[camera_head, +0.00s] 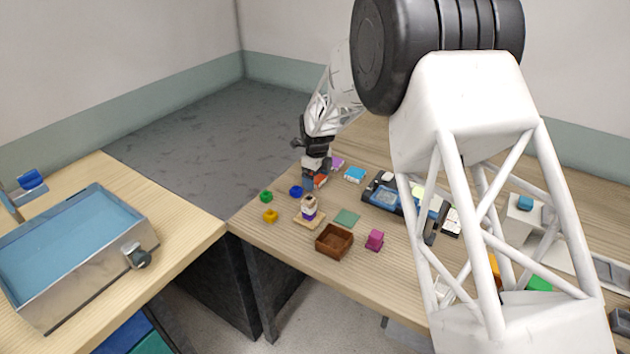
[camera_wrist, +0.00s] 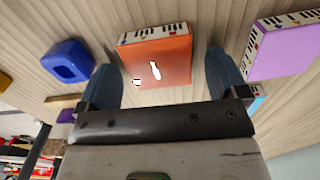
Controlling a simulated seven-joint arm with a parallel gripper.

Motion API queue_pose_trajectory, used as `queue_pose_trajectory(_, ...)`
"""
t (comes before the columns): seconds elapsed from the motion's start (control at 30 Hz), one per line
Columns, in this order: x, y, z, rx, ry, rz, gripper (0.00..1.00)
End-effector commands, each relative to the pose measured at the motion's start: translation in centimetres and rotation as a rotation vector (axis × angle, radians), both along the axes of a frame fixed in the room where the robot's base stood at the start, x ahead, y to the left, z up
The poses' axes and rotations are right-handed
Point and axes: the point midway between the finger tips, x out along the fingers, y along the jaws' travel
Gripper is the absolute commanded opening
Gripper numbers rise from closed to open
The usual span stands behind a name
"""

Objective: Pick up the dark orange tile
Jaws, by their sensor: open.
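The dark orange tile (camera_wrist: 158,62) lies flat on the wooden table in the wrist view, with a white mark on its top and a patterned white side edge. In the head view the tile (camera_head: 320,180) shows as a small orange patch beside my gripper. My gripper (camera_wrist: 165,85) is open, with one blue-grey fingertip on each side of the tile in the wrist view. The fingers look close to the tile's sides; I cannot tell whether they touch it. My gripper also shows in the head view (camera_head: 316,178), low over the table's far left part.
A purple tile (camera_wrist: 285,48) lies close on the right in the wrist view. A blue ring-like piece (camera_wrist: 68,61) lies on the left. In the head view, a brown box (camera_head: 334,241), a magenta block (camera_head: 374,240) and a green tile (camera_head: 347,218) stand nearer the front edge.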

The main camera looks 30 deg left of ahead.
Motion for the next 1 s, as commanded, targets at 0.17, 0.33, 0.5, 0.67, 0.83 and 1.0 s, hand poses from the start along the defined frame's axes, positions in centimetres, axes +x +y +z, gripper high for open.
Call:
queue_pose_trajectory(0.17, 0.0, 0.0, 0.0, 0.0, 0.0, 0.0, 0.72)
queue_pose_trajectory(0.33, 0.0, 0.0, 0.0, 0.0, 0.0, 0.0, 0.46)
queue_pose_trajectory(0.5, 0.0, 0.0, 0.0, 0.0, 0.0, 0.0, 0.34)
queue_pose_trajectory(0.67, 0.0, 0.0, 0.1, 0.0, 0.0, 0.0, 0.33)
queue_pose_trajectory(0.83, 0.0, 0.0, 0.8, 0.001, -0.001, 0.0, 0.33)
queue_pose_trajectory(1.0, 0.0, 0.0, 2.6, 0.001, -0.002, 0.0, 0.33)
